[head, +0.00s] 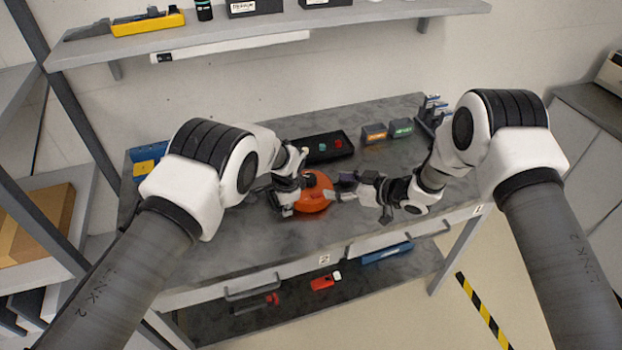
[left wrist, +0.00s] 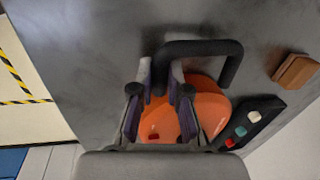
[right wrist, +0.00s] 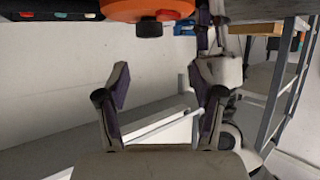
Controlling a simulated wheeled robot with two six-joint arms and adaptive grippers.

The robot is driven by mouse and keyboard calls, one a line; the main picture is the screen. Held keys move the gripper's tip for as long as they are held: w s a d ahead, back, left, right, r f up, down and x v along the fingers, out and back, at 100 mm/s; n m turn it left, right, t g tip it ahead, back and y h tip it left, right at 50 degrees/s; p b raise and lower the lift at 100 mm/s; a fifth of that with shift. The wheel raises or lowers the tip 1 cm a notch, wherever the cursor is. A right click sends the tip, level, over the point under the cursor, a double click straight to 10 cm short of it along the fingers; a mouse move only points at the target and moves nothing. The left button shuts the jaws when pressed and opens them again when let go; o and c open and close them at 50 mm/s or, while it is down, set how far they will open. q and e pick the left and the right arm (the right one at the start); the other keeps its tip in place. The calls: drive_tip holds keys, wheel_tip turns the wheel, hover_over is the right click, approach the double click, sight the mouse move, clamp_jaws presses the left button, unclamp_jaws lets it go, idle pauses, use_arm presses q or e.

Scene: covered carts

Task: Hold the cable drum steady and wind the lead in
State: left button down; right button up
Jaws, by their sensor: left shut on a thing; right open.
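The orange cable drum (head: 317,199) sits on the grey workbench, also seen in the left wrist view (left wrist: 208,106) and at the top of the right wrist view (right wrist: 150,8). It has a black bar handle (left wrist: 203,47) and a dark knob (right wrist: 149,28). My left gripper (left wrist: 161,75) is shut on the handle, at the drum's left side in the head view. My right gripper (right wrist: 163,85) is open and empty, just right of the drum, with the knob beyond its fingers. I cannot make out the lead.
A black tray (head: 325,157) with red and green pieces lies behind the drum. Two small labelled boxes (head: 375,133) stand back right. Blue and yellow bins (head: 148,160) are at the left end. The bench (head: 240,240) front is clear. A wall shelf (head: 250,36) hangs above.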

sight(311, 178)
drive_tip(key=shift+m, duration=0.3)
drive_tip(key=x, duration=0.3)
drive_tip(key=w+x, duration=0.1)
drive_tip(key=x, duration=0.3)
drive_tip(key=d+x, duration=0.1)
drive_tip(key=x, duration=0.3)
drive_tip(key=shift+w+f, duration=0.1)
drive_tip(key=shift+w, duration=0.1)
drive_tip(key=c, duration=1.2)
